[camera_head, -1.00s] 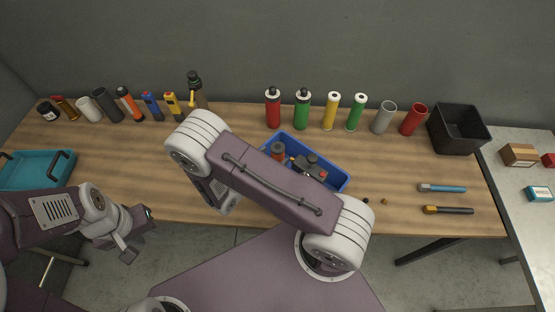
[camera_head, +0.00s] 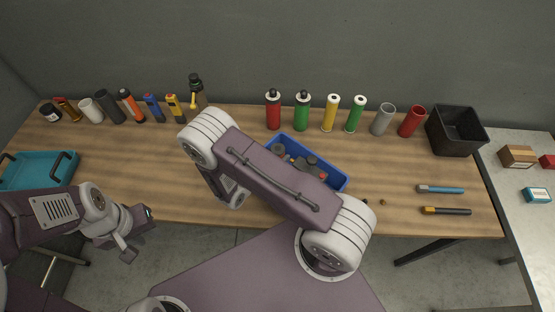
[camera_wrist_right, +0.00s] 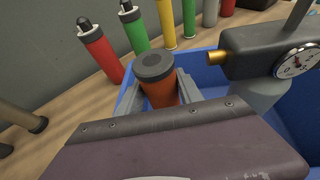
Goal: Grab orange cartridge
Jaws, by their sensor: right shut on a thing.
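The orange cartridge (camera_wrist_right: 160,90) is a cylinder with a dark grey cap, upright near a corner of the blue bin. My right gripper (camera_wrist_right: 158,93) has a grey finger on each side of it and is shut on it. Its lower part is hidden behind the gripper. In the head view the cartridge's grey cap (camera_head: 278,150) shows at the left end of the bin, and my right arm hides the gripper. My left gripper (camera_head: 130,240) is off the table's front edge at the left, away from the cartridge; its jaw opening is unclear.
The blue bin (camera_head: 337,173) also holds a dark device with a gauge (camera_wrist_right: 295,62) and brass fitting, right beside the cartridge. Red, green and yellow bottles and tubes stand behind it. A teal tray (camera_head: 45,170) is left, a black bin (camera_head: 457,132) right. The table's left middle is clear.

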